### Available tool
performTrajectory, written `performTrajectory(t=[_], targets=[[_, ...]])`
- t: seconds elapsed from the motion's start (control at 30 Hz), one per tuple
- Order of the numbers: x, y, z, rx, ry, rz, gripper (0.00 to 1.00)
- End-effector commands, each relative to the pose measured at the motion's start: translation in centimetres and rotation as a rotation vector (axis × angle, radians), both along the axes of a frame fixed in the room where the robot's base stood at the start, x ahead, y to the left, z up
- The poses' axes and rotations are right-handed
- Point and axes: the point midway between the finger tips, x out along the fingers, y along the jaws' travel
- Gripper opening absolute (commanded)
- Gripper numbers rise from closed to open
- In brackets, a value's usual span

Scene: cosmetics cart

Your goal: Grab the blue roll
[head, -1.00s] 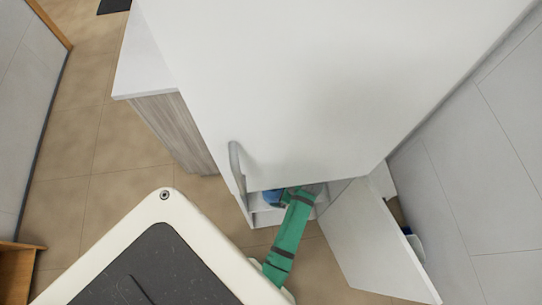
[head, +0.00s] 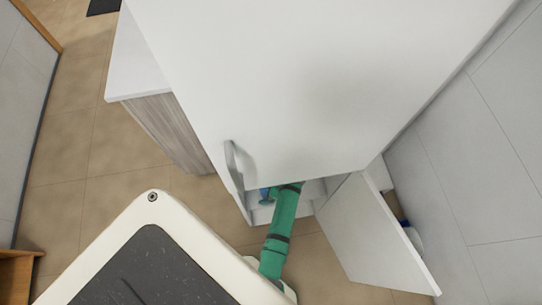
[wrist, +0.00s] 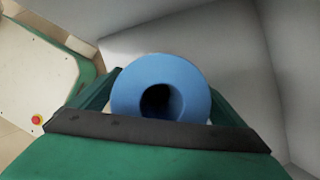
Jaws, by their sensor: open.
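The blue roll (wrist: 185,75) fills the middle of the wrist view, with its dark core hole facing the camera. My gripper (wrist: 160,90) is open, with one green finger at the left of the roll and one at the right. Whether the fingers touch the roll cannot be told. In the head view a small part of the blue roll (head: 265,195) shows inside the white cabinet, left of my green arm. The cabinet top and door hide my fingertips there.
The white cabinet (head: 290,80) has its door (head: 370,235) swung open at the right. A handle (head: 232,165) sticks out at the cabinet's left front. White inner walls (wrist: 235,50) stand close around the roll. Tiled floor (head: 60,150) is clear at the left.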

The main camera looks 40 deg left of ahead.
Motion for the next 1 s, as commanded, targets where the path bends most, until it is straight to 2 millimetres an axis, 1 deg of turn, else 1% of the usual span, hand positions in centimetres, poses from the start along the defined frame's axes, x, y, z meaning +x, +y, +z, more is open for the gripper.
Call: performTrajectory(t=[0.2, 0.27, 0.3, 0.4, 0.67, 0.83, 0.9, 1.0], targets=[[0.0, 0.0, -0.1, 0.0, -0.001, 0.0, 0.94], [0.0, 0.0, -0.1, 0.0, -0.001, 0.0, 0.8], [0.0, 0.0, -0.1, 0.0, -0.001, 0.0, 0.7], [0.0, 0.0, -0.1, 0.0, -0.001, 0.0, 0.48], [0.0, 0.0, 0.0, 0.0, -0.001, 0.0, 0.48], [-0.2, -0.1, 0.4, 0.001, -0.002, -0.001, 0.48], [-0.4, -0.2, 0.9, 0.001, -0.001, -0.002, 0.48], [-0.2, -0.2, 2.4, 0.002, -0.004, -0.002, 0.48]])
